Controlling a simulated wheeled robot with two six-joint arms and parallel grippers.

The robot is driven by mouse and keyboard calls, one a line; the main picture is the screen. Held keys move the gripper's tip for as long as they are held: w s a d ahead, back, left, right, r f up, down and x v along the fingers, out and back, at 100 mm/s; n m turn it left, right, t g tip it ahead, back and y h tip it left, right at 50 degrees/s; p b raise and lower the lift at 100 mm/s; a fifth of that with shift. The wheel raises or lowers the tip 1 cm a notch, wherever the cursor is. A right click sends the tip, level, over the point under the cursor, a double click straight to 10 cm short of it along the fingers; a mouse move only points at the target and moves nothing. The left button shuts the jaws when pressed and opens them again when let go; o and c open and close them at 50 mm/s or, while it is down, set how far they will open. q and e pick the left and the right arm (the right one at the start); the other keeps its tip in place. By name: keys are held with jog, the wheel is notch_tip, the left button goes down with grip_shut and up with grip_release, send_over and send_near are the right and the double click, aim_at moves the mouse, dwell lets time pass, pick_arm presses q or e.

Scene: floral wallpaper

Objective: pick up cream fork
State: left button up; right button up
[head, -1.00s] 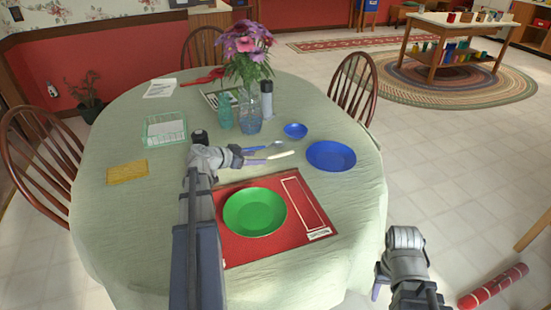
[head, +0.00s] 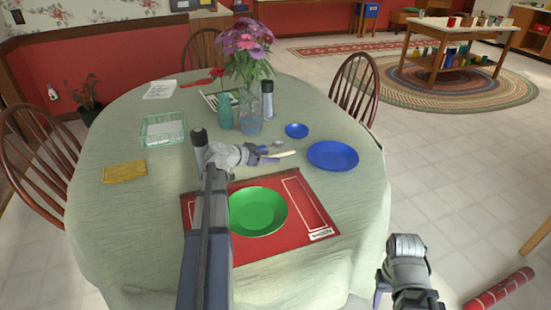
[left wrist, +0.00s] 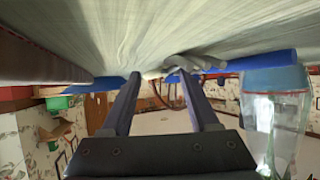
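A cream-handled utensil (head: 286,154), probably the cream fork, lies on the green tablecloth between the small blue bowl and the green plate. Its far end is hidden by my left gripper. A spoon-like piece (head: 276,143) lies just behind it. My left gripper (head: 268,154) is low over the table at the utensil's left end. In the left wrist view, which looks upside down, its two fingers (left wrist: 160,100) stand apart with nothing clearly between them. A pale utensil shape (left wrist: 195,62) shows near the right fingertip. My right gripper (head: 382,290) hangs beside the table, its fingers mostly hidden.
The green plate (head: 258,212) sits on a red placemat (head: 284,252).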

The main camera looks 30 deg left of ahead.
pick_arm(q)
grip_shut()
dwell(0.3)
dwell(0.4)
notch_tip(320, 180, up, 10)
jog(key=p, duration=1)
